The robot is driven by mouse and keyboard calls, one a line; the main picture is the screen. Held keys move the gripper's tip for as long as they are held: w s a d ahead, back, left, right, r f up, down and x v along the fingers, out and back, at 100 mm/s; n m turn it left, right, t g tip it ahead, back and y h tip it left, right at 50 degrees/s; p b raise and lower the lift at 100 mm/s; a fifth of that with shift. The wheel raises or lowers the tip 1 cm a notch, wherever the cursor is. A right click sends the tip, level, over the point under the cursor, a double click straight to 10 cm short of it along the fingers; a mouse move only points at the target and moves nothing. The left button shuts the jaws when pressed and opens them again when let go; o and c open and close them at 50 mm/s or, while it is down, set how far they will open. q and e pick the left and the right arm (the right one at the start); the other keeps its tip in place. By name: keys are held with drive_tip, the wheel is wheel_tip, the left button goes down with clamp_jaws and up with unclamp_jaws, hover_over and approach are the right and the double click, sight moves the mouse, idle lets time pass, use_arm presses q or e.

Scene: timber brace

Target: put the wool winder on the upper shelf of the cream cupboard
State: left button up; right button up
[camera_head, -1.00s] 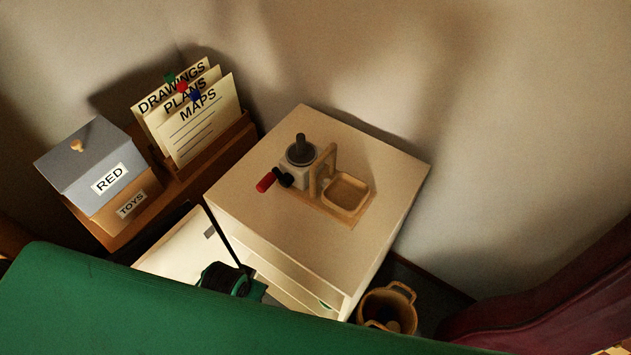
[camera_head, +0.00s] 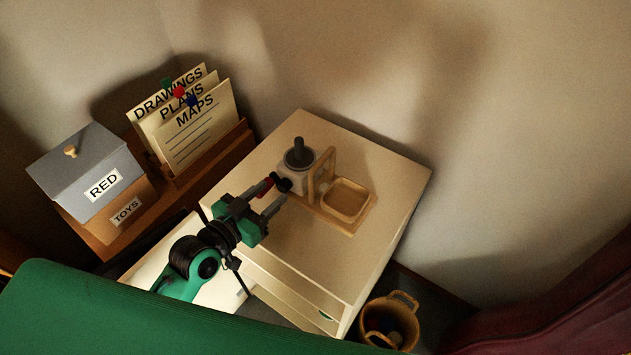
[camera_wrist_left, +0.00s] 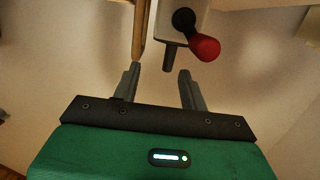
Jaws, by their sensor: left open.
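The wool winder (camera_head: 297,178) stands upright on top of the cream cupboard (camera_head: 385,165). My left gripper (camera_head: 275,194) is open over the cupboard's top, at the crank side of the winder. In the left wrist view its two fingers (camera_wrist_left: 160,73) are apart with nothing held between them. The red knob (camera_wrist_left: 205,47) and the pale body (camera_wrist_left: 178,22) show just beyond the fingertips. My right gripper is not in view.
The cupboard's front is open, with shelf edges (camera_head: 290,292) partly visible and a pale door panel (camera_head: 165,262) swung left. A basket (camera_head: 390,320) stands at the right. A toy box (camera_head: 90,180) and paper holder (camera_head: 200,160) stand at the left. A wall rises behind.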

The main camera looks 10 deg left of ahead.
sight(296, 144)
use_arm(q)
drive_tip(key=shift+t, duration=0.9)
drive_tip(key=w+r, duration=0.1)
drive_tip(key=w, duration=0.1)
drive_tip(key=w+d+p, duration=0.1)
drive_tip(key=w, duration=0.2)
drive_tip(key=w+r, duration=0.1)
drive_tip(key=w, duration=0.2)
drive_tip(key=shift+d+r+p, duration=0.3)
drive_tip(key=shift+w+d+f, duration=0.1)
drive_tip(key=shift+w+d, duration=0.15)
drive_tip(key=shift+w, duration=0.35)
drive_tip(key=shift+w+d+p, duration=0.1)
drive_tip(key=shift+w+p, duration=0.25)
drive_tip(key=shift+w, duration=0.15)
drive_tip(key=x, duration=0.2)
drive_tip(key=p+x, duration=0.1)
drive_tip(key=shift+w+r, duration=0.25)
drive_tip(key=shift+r, duration=0.05)
drive_tip(key=shift+w+d+f, duration=0.1)
drive_tip(key=shift+w+d, duration=0.05)
drive_tip(key=shift+w, duration=0.3)
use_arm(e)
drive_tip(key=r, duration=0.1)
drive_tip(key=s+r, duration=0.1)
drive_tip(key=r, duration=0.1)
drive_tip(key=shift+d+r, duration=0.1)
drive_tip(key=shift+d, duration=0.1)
